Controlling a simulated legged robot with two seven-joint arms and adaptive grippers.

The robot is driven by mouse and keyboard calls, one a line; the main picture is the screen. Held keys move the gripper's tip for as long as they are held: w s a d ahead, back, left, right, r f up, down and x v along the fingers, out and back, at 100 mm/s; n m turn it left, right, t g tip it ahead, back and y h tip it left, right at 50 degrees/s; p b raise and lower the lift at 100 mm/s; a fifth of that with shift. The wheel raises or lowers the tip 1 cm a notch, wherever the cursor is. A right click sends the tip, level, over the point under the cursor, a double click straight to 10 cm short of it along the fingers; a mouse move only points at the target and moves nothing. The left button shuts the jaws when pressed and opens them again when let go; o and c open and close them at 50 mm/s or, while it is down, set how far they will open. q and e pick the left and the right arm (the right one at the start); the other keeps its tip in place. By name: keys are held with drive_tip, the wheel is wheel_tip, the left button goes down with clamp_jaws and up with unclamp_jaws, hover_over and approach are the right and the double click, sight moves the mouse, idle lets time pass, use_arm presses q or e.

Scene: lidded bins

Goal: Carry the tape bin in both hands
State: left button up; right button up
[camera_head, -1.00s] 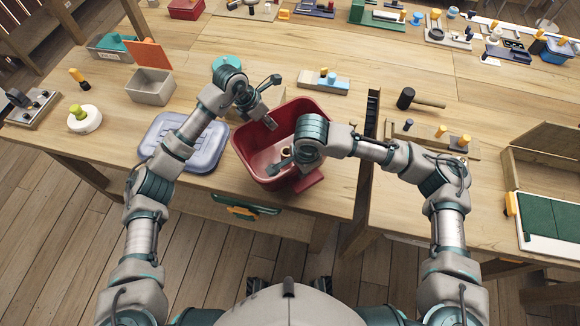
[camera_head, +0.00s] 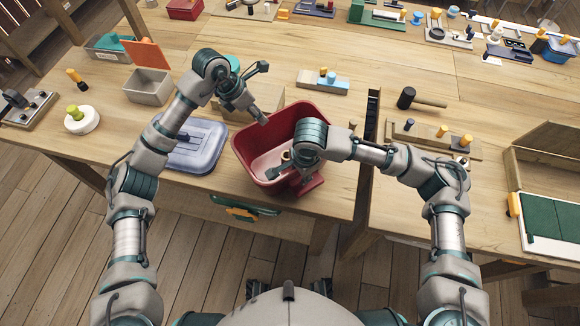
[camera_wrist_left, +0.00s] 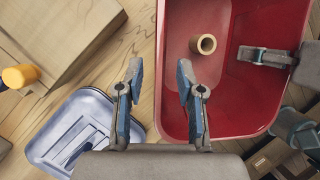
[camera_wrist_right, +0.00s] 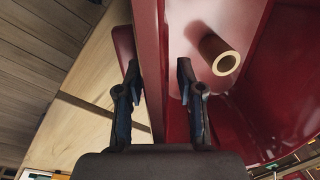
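The red bin (camera_head: 250,160) stands open near the table's front edge. A tan cardboard roll (camera_wrist_left: 203,44) lies inside it, and it also shows in the right wrist view (camera_wrist_right: 219,55). My left gripper (camera_head: 265,94) is open at the bin's far left side. In the left wrist view (camera_wrist_left: 160,75), the bin's wall edge appears between its fingers. My right gripper (camera_wrist_right: 158,75) is open at the bin's near right side. The bin's wall lies between its fingertips. I cannot tell whether either gripper touches the bin.
A blue-grey lid (camera_head: 187,157) lies flat left of the bin. A wooden block (camera_head: 236,106) sits behind it, beneath my left arm. A grey box (camera_head: 150,90) with an orange lid stands further left. A mallet (camera_head: 420,100) lies on the right.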

drive_tip(key=shift+a, duration=0.1)
drive_tip(key=shift+r, duration=0.35)
use_arm(q)
drive_tip(key=v, duration=0.5)
drive_tip(key=shift+a+f, duration=0.1)
use_arm(e)
wheel_tip(320, 180, up, 11)
drive_tip(key=s, duration=0.1)
drive_tip(key=shift+s+d, duration=0.15)
drive_tip(key=shift+d, duration=0.25)
